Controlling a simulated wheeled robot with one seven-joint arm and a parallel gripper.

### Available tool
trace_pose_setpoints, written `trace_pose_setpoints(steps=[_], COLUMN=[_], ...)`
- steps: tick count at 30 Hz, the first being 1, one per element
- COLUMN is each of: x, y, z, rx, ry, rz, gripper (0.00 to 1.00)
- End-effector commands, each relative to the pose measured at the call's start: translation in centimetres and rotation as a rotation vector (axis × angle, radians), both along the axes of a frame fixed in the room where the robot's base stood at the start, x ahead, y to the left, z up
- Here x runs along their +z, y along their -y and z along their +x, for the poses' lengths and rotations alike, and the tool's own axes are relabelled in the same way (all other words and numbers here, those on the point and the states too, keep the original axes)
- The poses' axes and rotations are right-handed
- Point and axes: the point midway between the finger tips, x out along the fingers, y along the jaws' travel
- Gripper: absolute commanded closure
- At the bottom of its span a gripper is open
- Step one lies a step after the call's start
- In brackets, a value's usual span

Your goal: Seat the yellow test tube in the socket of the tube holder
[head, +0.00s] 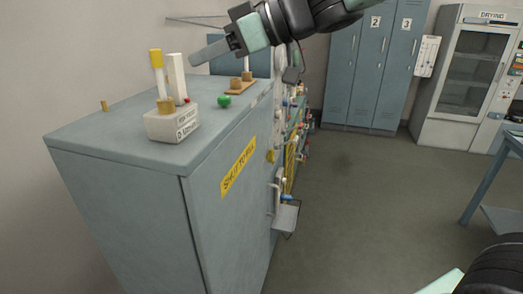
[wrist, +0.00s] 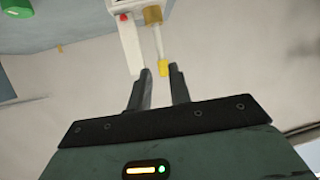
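The yellow-topped tube (head: 157,68) has a pale lower part and stands, leaning slightly, in a brass collar (head: 165,104) on a white labelled block (head: 172,124) on the cabinet. Its yellow end (wrist: 162,68) appears between my fingertips in the wrist view, but the head view shows a gap. My gripper (head: 205,50) is to the right of the tube's top, and the wrist view shows its two fingers (wrist: 160,71) apart and empty. A small wooden stand (head: 240,86) with brass parts and a pale upright piece is farther back; I cannot tell whether this is the tube holder.
A white post (head: 177,78) stands close beside the tube on the block. A green knob (head: 224,101) and a small brass peg (head: 104,105) are on the cabinet top (head: 110,135). Valves line the cabinet's far right side. The floor to the right is clear.

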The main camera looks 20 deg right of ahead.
Motion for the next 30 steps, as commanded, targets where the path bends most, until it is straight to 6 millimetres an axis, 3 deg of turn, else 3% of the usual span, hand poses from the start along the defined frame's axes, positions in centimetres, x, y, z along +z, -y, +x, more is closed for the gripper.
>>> trace_pose_setpoints(steps=[5,9,11,16,20,24,27,30], x=[-0.1,-1.1,-2.3,-8.5,-14.6,-20.4,-23.0,-24.3], y=[-0.3,-1.2,-1.3,-0.4,1.1,2.6,3.4,3.9], z=[0.2,1.0,1.3,-0.6,-5.1,-12.7,-18.1,-22.2], rx=[-0.023,-0.141,-0.222,-0.434,-0.513,-0.493,-0.435,-0.372], ry=[0.013,0.053,0.057,-0.037,-0.199,-0.423,-0.576,-0.688], rz=[0.008,0.017,-0.002,-0.165,-0.365,-0.597,-0.726,-0.807], gripper=[0.8,0.8,0.8,0.8,0.8,0.8,0.8,0.8])
